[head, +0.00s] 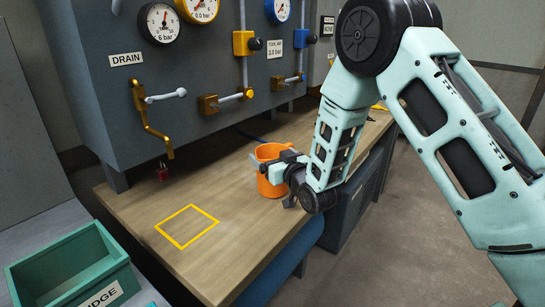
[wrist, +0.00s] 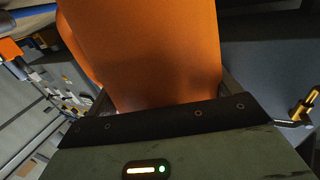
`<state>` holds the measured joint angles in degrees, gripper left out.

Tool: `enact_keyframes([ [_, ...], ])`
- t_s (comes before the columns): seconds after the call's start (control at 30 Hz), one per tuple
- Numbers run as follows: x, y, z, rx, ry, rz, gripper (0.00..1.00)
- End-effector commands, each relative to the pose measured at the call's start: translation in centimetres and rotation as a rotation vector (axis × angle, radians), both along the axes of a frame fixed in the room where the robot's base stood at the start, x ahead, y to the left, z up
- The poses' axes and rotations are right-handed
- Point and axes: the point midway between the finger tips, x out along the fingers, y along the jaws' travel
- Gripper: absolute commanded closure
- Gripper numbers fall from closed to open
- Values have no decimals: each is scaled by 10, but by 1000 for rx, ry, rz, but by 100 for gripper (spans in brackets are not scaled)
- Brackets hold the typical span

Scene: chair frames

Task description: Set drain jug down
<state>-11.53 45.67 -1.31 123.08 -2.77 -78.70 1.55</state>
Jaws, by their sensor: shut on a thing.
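The orange drain jug (head: 267,186) is at the right part of the wooden bench, in my gripper (head: 284,170). My gripper is shut on it. In the wrist view the jug (wrist: 150,50) fills the upper middle between the fingers. I cannot tell whether its base touches the bench top or is a little above it. A yellow square outline (head: 187,226) is marked on the bench, to the left and nearer than the jug, and it is empty. The label DRAIN (head: 126,59) is on the panel above a brass drain valve (head: 151,120).
The grey panel (head: 215,95) with gauges and valves stands behind the bench (head: 150,262). A small red tag (head: 162,172) hangs below the drain valve. A green bin (head: 70,265) stands at the lower left. The bench top between the jug and the yellow square is clear.

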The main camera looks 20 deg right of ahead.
Motion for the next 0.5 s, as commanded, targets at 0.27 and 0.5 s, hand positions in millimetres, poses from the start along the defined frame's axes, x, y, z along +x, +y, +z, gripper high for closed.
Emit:
enact_keyframes([
  [0.27,0,0,-3,1,-5,0,49],
  [0.5,0,0,-6,0,-2,0,0],
])
